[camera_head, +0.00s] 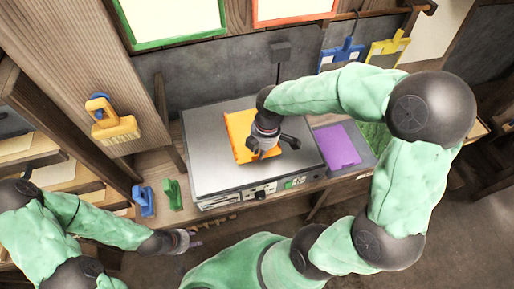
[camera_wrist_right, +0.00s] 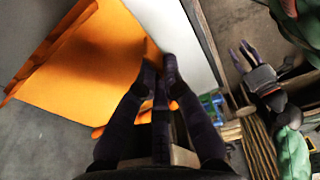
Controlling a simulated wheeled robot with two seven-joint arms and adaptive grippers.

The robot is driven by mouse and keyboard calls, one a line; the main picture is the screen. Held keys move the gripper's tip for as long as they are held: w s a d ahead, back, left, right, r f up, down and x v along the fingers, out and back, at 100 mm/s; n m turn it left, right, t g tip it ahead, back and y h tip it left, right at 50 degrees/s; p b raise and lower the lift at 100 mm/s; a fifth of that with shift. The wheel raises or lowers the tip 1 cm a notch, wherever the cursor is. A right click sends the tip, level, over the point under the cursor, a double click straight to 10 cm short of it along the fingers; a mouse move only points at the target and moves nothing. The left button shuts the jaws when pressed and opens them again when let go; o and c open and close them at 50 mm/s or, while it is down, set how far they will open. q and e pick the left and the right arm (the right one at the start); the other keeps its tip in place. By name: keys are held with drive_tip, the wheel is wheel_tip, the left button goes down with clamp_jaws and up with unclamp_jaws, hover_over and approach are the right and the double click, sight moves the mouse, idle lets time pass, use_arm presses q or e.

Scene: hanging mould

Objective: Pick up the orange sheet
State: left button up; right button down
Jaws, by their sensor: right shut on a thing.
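The orange sheet (camera_head: 238,128) lies over the top of the grey metal machine (camera_head: 205,150) in the head view, under my right gripper. My right gripper (camera_head: 262,148) reaches down onto it from the right and is shut on its edge. In the right wrist view the orange sheet (camera_wrist_right: 95,65) fills the upper left, with a folded edge at far left, and the fingertips of my right gripper (camera_wrist_right: 160,72) meet at its right edge. My left gripper (camera_head: 190,240) is low at the left, away from the sheet, and its fingers are too small to judge.
A purple sheet (camera_head: 336,146) lies right of the machine, with a green sheet (camera_head: 374,138) beside it. Blue and green clamps (camera_head: 172,194) stand at the bench's left. A yellow clamp (camera_head: 115,128) hangs on the wooden post. Blue (camera_head: 341,54) and yellow (camera_head: 388,47) hangers are on the back wall.

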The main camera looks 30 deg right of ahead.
drive_tip(key=s+a+r+p, duration=0.1)
drive_tip(key=s+r, duration=0.3)
drive_tip(key=s, duration=0.5)
drive_tip(key=shift+a+r, duration=0.2)
drive_tip(key=shift+a, duration=0.5)
